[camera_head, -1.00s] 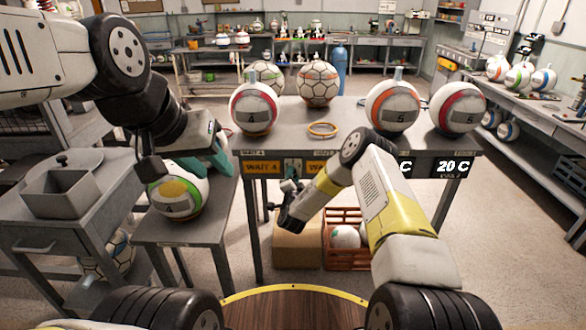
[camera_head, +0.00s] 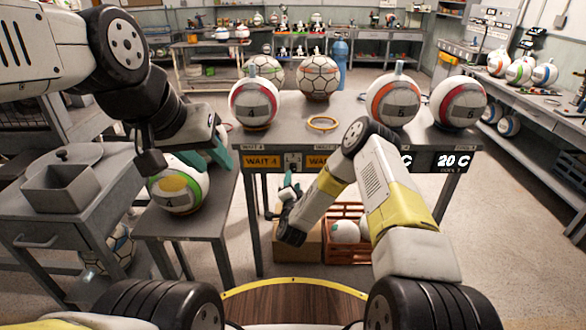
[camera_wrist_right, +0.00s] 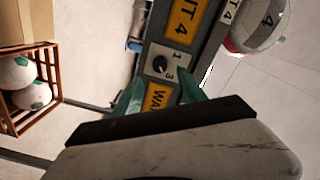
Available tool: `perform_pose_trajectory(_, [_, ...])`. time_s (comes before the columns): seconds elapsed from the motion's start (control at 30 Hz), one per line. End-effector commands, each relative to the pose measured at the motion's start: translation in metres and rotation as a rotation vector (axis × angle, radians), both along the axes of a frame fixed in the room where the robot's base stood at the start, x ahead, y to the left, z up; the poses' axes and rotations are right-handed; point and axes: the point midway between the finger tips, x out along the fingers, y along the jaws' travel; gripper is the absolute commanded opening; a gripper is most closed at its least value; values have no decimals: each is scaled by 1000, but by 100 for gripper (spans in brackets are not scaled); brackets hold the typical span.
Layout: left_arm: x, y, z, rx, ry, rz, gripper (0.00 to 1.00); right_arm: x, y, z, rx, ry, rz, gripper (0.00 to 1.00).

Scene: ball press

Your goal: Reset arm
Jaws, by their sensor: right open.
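My left gripper (camera_head: 220,150) hangs at the upper right of a white ball with green bands and a yellow patch (camera_head: 176,187). This ball rests on a low grey side table (camera_head: 200,226). The left gripper's teal fingers overlap each other in view, so their gap is unclear, and its wrist hides part of the ball's top. My right gripper (camera_head: 290,186) is in front of the main table's front edge, below the yellow WAIT labels. In the right wrist view, the right gripper (camera_wrist_right: 160,95) has its teal fingers apart and empty, facing a small dial panel (camera_wrist_right: 168,64).
The main table (camera_head: 290,130) carries several numbered balls and a yellow ring (camera_head: 322,123). A red crate with balls (camera_head: 345,247) and a cardboard box (camera_head: 298,247) are under it. A grey cart with a bin (camera_head: 62,183) stands at left.

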Motion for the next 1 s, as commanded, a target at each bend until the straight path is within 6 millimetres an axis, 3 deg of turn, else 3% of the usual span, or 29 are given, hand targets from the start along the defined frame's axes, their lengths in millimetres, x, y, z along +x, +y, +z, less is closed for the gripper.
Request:
perform_pose_trajectory(0.3, [0,0,0,0,0,0,36,0,0,2,-2,1,3,49])
perform_pose_trajectory(0.43, [0,0,0,0,0,0,36,11,2,22,-30,11,39,49])
perform_pose_trajectory(0.6, [0,0,0,0,0,0,36,32,8,83,-135,63,153,49])
perform_pose_trajectory(0.73, [0,0,0,0,0,0,36,35,6,134,-241,122,242,49])
perform_pose_trajectory(0.87, [0,0,0,0,0,0,36,26,1,182,-350,186,315,49])
perform_pose_trajectory(1.0, [0,0,0,0,0,0,36,3,-13,230,-461,258,377,49])
